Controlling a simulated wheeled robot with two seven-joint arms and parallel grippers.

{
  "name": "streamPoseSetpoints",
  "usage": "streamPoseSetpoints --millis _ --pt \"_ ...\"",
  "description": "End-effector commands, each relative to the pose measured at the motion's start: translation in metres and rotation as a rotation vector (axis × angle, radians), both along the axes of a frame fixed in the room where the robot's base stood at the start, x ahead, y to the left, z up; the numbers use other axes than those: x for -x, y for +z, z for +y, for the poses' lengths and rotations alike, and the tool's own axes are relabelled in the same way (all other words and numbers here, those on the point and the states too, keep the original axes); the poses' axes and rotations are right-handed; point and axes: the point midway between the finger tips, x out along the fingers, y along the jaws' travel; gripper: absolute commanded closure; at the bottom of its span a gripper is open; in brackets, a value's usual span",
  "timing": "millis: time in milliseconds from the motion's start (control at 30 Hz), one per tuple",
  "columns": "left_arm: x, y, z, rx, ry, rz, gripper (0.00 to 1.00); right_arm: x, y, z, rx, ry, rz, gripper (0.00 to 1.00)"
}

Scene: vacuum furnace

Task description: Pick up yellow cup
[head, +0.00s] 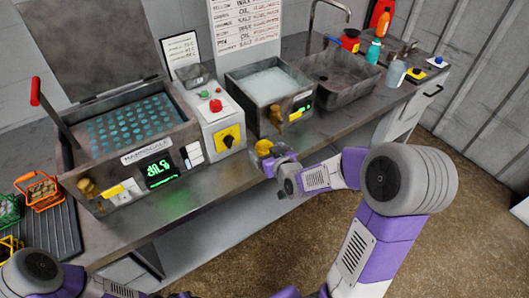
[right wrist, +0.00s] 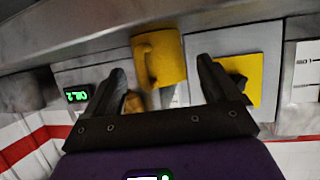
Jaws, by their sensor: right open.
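The yellow cup (head: 264,148) stands on the counter near its front edge, in front of the bath with the pale liquid. In the right wrist view the cup (right wrist: 160,58) shows between and just beyond the fingertips, its handle toward the left. My right gripper (head: 270,161) is at the cup, partly covering it in the head view. Its fingers (right wrist: 160,70) are open on either side of the cup, with gaps visible. My left arm shows at the lower left, but its gripper is out of view.
A sink (head: 345,85) and bottles are to the right. Baskets (head: 40,192) sit far left.

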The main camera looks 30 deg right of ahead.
Motion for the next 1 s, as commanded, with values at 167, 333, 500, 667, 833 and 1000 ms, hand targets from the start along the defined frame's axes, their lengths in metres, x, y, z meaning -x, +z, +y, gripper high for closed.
streamPoseSetpoints --millis 167,333,500,667,833,1000 --pt "0.0 -0.0017 0.0 0.0 0.0 0.0 0.57 -0.0082 -0.003 -0.0003 0.0 0.001 -0.001 0.11" --pt "0.0 -0.0013 -0.0001 0.0 0.0 0.0 0.57 -0.0079 -0.0024 -0.0002 0.0 0.001 -0.001 0.13" --pt "-0.0001 -0.0013 0.0 0.0 0.0 0.0 0.57 -0.0078 -0.0024 -0.0001 0.0 0.001 -0.001 0.39" --pt "-0.0001 -0.0013 0.0 0.0 0.0 0.0 0.57 -0.0078 -0.0024 -0.0001 0.0 0.001 -0.001 0.63" --pt "-0.0001 -0.0013 0.0 0.0 0.0 0.0 0.57 -0.0078 -0.0022 -0.0001 0.0 0.001 -0.002 0.73" --pt "-0.0001 0.0008 0.0 0.0 0.0 0.0 0.57 -0.008 0.0024 -0.0002 0.0 0.001 -0.003 0.73"
